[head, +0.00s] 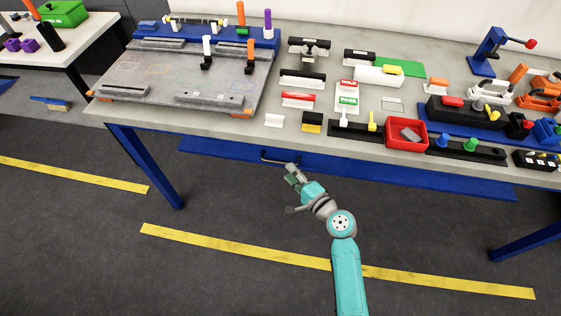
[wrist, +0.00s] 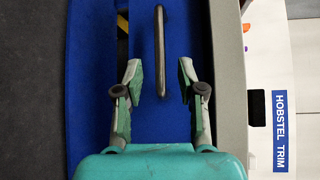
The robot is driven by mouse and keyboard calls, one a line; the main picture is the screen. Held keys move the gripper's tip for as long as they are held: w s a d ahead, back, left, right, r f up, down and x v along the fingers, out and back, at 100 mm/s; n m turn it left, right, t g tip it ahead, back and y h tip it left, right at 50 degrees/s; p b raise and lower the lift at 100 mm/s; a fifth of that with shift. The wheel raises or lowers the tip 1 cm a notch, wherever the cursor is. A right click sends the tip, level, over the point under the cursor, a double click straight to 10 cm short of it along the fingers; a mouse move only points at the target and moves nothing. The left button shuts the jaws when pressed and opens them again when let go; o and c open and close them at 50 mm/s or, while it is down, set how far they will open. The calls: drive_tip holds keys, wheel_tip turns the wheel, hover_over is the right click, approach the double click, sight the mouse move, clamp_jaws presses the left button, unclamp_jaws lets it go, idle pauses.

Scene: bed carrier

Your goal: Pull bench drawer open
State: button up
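The bench drawer has a blue front (head: 330,165) just under the worktop edge; it also fills the middle of the wrist view (wrist: 188,30). Its dark metal bar handle (head: 268,158) shows in the head view just beyond my gripper (head: 291,173). In the wrist view the handle (wrist: 160,45) runs lengthwise up the picture, between the lines of the two fingers. My gripper (wrist: 160,75) is open, with a finger on each side of the handle's lower part. I cannot tell whether either finger touches it. The drawer looks shut or nearly so.
The grey bench top (head: 255,133) overhangs above and carries a red tray (head: 394,143), stamps and tools. A blue bench leg (head: 150,170) stands to the left. The dark floor (head: 230,205) in front, with yellow lines (head: 230,246), is clear.

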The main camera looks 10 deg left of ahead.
sight(281, 163)
drive_tip(key=shift+x, duration=3.15)
clamp_jaws()
